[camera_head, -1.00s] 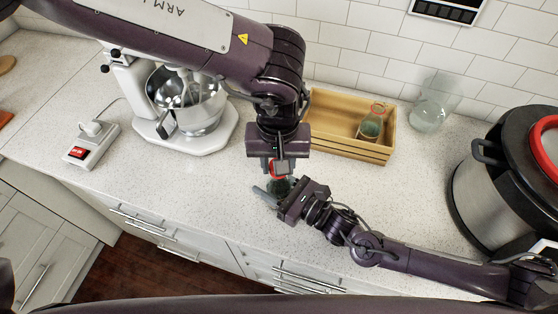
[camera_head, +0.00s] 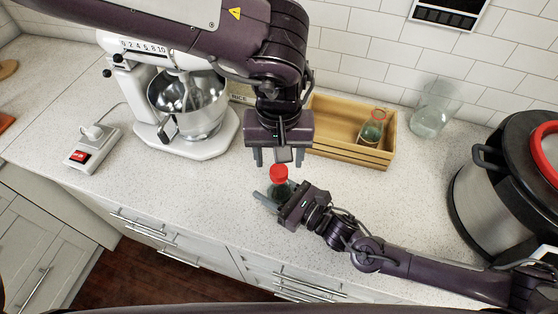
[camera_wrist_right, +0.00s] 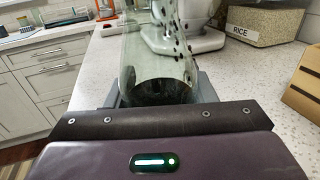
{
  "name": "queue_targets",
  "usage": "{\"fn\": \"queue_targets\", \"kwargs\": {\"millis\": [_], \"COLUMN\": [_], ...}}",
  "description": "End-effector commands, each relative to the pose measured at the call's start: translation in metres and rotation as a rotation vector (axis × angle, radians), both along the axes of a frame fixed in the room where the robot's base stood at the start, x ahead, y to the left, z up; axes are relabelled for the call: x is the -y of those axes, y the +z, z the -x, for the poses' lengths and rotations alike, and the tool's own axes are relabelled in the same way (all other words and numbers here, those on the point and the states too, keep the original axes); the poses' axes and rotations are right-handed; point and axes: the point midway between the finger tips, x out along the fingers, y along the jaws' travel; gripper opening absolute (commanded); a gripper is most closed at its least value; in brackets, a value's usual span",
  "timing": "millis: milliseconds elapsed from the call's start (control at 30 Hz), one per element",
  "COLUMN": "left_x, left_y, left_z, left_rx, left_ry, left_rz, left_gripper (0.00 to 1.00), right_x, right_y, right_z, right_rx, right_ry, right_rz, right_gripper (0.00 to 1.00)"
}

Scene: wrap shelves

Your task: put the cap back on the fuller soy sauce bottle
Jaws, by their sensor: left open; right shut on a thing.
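A glass soy sauce bottle (camera_head: 280,190) stands upright over the counter near its front edge, with a red cap (camera_head: 279,172) on its top. My right gripper (camera_head: 278,195) is shut around the bottle's body. In the right wrist view the clear bottle (camera_wrist_right: 158,62) has dark liquid low in it; its top is out of frame. My left gripper (camera_head: 279,160) is open and empty just above the cap, pointing down. A second, greenish bottle (camera_head: 372,130) with a reddish top stands in the wooden crate; whether it is capped is unclear.
The wooden crate (camera_head: 345,148) is at the back. A stand mixer (camera_head: 190,150) and a power switch box (camera_head: 92,148) are at left. A glass jar (camera_head: 432,118) and a large pot (camera_head: 490,170) are at right. The counter left of the bottle is clear.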

Motion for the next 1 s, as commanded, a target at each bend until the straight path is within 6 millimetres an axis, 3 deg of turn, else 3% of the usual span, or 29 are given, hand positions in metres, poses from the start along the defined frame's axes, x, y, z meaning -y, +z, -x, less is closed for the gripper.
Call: {"fn": "queue_targets", "kwargs": {"millis": [300,467,1000], "left_x": [0.0000,0.0012,0.0068], "left_y": [0.0001,0.0008,0.0095], "left_z": [0.0003,0.0002,-0.0016], "left_rx": [-0.001,0.000,-0.002], "left_ry": [0.016,0.170,1.373], "left_rz": [0.000,0.001,0.009], "left_gripper": [0.54,0.54,0.54], "right_x": [-0.0001,0.0000,-0.0001], "right_y": [0.0008,0.0009,0.0010], "right_z": [-0.0002,-0.0003,-0.0004], "right_rx": [0.001,0.002,0.002], "right_ry": [0.000,0.000,0.000], "right_rz": [-0.002,-0.001,-0.001], "right_gripper": [0.00,0.00,0.00]}}
